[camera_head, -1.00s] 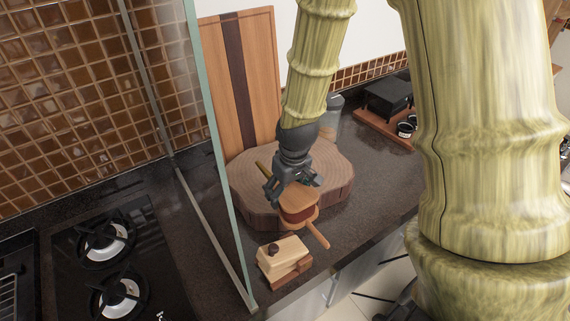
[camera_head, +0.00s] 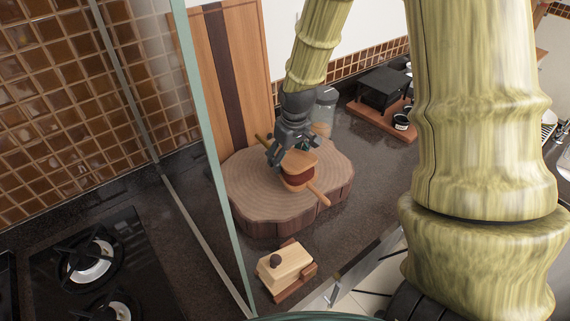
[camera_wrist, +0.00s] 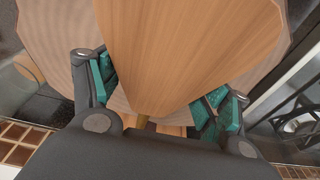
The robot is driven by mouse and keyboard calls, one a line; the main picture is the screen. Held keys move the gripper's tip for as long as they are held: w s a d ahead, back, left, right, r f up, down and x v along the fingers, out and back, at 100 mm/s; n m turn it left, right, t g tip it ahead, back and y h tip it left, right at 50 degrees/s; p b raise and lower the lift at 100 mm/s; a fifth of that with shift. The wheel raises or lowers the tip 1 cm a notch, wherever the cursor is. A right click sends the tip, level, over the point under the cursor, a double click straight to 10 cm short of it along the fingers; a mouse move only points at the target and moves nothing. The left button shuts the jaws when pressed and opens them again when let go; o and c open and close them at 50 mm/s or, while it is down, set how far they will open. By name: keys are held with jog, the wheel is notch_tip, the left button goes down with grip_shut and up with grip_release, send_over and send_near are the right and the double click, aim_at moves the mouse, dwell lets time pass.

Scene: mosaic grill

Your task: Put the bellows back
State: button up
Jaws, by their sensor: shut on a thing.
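The bellows (camera_head: 301,170) has tan wooden boards, a dark red middle, a handle toward the lower right and a brass nozzle toward the upper left. My gripper (camera_head: 280,153) is shut on it near the nozzle end. In the wrist view the bellows' wooden board (camera_wrist: 185,45) fills the middle, between my gripper's green finger pads (camera_wrist: 160,92). The bellows is over the round wood slab (camera_head: 250,195); I cannot tell whether it touches the slab.
A wooden box with a dark knob (camera_head: 286,268) stands in front of the slab. A tall striped board (camera_head: 215,80) leans behind it. A glass panel (camera_head: 205,130) and gas hob (camera_head: 90,265) are at left. A glass jar (camera_head: 325,108) and a black box on a tray (camera_head: 383,90) stand behind right.

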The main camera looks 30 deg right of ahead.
jog(key=shift+s+a+f+b, duration=0.1)
jog(key=shift+s+f+b, duration=0.2)
jog(key=shift+f+b, duration=0.3)
jog(key=shift+w+f+b, duration=0.25)
jog(key=shift+f+b, duration=0.7)
jog(key=shift+f, duration=0.15)
jog(key=shift+s+r, duration=0.15)
jog(key=o, duration=1.4)
jog(key=shift+f, duration=0.2)
jog(key=shift+r, duration=0.15)
jog(key=shift+s+r+b, duration=0.3)
jog(key=shift+r+b, duration=0.1)
jog(key=shift+r, duration=1.6)
jog(key=shift+s+r+b, duration=0.25)
jog(key=shift+r+b, duration=0.1)
jog(key=shift+r, duration=1.6)
jog(key=shift+s+r+b, duration=0.3)
jog(key=shift+r+b, duration=0.1)
jog(key=shift+r, duration=1.6)
